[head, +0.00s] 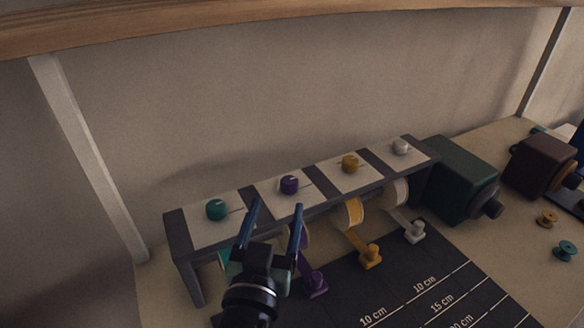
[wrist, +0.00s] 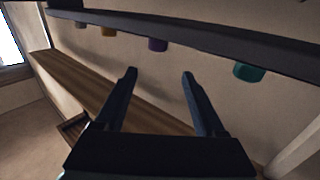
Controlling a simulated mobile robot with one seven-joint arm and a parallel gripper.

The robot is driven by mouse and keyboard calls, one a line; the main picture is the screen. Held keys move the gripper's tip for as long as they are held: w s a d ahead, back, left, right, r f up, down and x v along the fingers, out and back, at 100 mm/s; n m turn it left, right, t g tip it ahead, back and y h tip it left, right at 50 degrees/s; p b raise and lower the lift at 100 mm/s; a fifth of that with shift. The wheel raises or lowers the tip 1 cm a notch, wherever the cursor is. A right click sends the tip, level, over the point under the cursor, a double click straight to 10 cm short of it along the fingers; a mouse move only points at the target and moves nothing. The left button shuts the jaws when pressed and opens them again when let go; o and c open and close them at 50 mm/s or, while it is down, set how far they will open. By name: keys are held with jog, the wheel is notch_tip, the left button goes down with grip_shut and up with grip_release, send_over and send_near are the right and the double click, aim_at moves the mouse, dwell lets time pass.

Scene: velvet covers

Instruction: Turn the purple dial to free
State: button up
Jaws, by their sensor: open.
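The purple dial (head: 289,184) sits on a white plate on top of a long grey stand (head: 175,240). A thin line shows on the plate beside the dial; no word such as free can be read. The dial also shows in the wrist view (wrist: 158,44), just beyond and between my fingertips. My gripper (head: 278,201) is open and empty, its blue fingers apart. In the head view it is in front of the stand, with its tips near the purple dial's plate. In the wrist view my gripper (wrist: 160,71) does not appear to touch the dial.
Teal (head: 216,209), yellow (head: 350,163) and white (head: 401,147) dials share the stand. Tape rolls hang below, with purple (head: 314,283), yellow (head: 371,256) and white (head: 414,232) pieces in front. A dark green box (head: 459,180) stands right. A marked dark mat (head: 400,285) lies in front.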

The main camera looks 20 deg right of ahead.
aim_at(291, 176)
jog(key=shift+w+d+f, duration=0.1)
jog(key=shift+w+f, duration=0.05)
jog(key=shift+f, duration=0.35)
jog(key=shift+w+d+f, duration=0.1)
jog(key=shift+w+f, duration=0.05)
jog(key=shift+f, duration=0.3)
jog(key=shift+w+d, duration=0.2)
jog(key=shift+w, duration=0.05)
jog(key=p+x, duration=0.1)
jog(key=x, duration=1)
jog(key=shift+w+d+r+p, duration=0.1)
jog(key=shift+w+d+p, duration=0.15)
jog(key=shift+p, duration=0.15)
jog(key=shift+c, duration=0.4)
grip_shut()
